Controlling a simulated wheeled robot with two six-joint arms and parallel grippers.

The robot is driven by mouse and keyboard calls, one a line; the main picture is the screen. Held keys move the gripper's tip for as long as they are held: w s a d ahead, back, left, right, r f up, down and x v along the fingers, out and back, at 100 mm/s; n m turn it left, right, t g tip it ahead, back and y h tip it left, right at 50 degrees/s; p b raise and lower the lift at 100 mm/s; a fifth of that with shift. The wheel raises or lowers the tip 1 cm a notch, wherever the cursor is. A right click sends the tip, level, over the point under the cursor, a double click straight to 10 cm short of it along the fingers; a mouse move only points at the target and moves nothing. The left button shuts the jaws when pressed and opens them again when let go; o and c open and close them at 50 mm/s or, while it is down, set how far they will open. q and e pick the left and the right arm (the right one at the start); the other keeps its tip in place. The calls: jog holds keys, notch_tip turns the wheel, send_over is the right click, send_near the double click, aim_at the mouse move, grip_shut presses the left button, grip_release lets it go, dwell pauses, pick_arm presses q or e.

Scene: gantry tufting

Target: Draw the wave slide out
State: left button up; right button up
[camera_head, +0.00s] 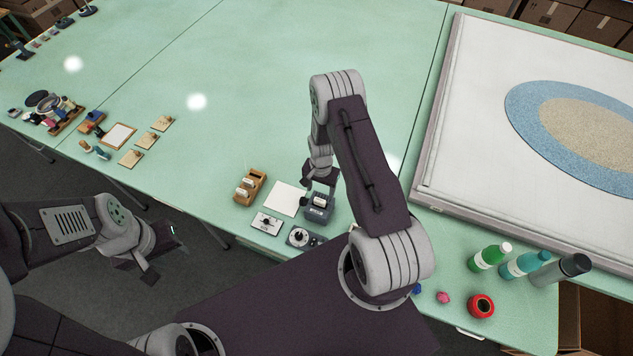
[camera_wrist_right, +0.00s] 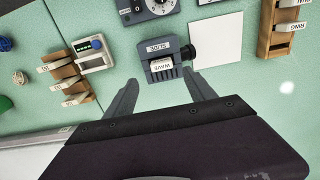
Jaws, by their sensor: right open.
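The wave slide (camera_wrist_right: 162,65) is a pale tab lettered WAVE, seated in a dark grey-blue block marked SLIDE (camera_wrist_right: 158,48). In the head view the block (camera_head: 319,208) stands on the green table beside a white sheet, partly under my right arm. My right gripper (camera_wrist_right: 163,88) is open, its two fingers pointing at the block, one to each side of the wave tab; the tab is not gripped. In the head view the right gripper (camera_head: 313,187) is just above the block, partly hidden. My left gripper (camera_head: 167,256) looks open and empty, off the table's front edge.
A wooden rack (camera_head: 250,187) with labelled slides stands left of the white sheet (camera_head: 284,198). A dial box (camera_head: 301,238) and a switch panel (camera_head: 267,223) are in front. Another rack (camera_wrist_right: 62,78) shows in the wrist view. Bottles (camera_head: 490,257) stand right.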

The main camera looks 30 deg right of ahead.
aim_at(320, 200)
jog(key=shift+w+f+b, duration=0.15)
jog(key=shift+f+b, duration=0.2)
jog(key=shift+f, duration=0.25)
notch_tip(320, 200, down, 8)
jog(key=b, duration=0.6)
jog(key=shift+r, duration=0.1)
jog(key=shift+f+b, duration=0.2)
jog(key=shift+b, duration=0.2)
jog(key=shift+w, duration=0.15)
jog(key=shift+r, duration=0.1)
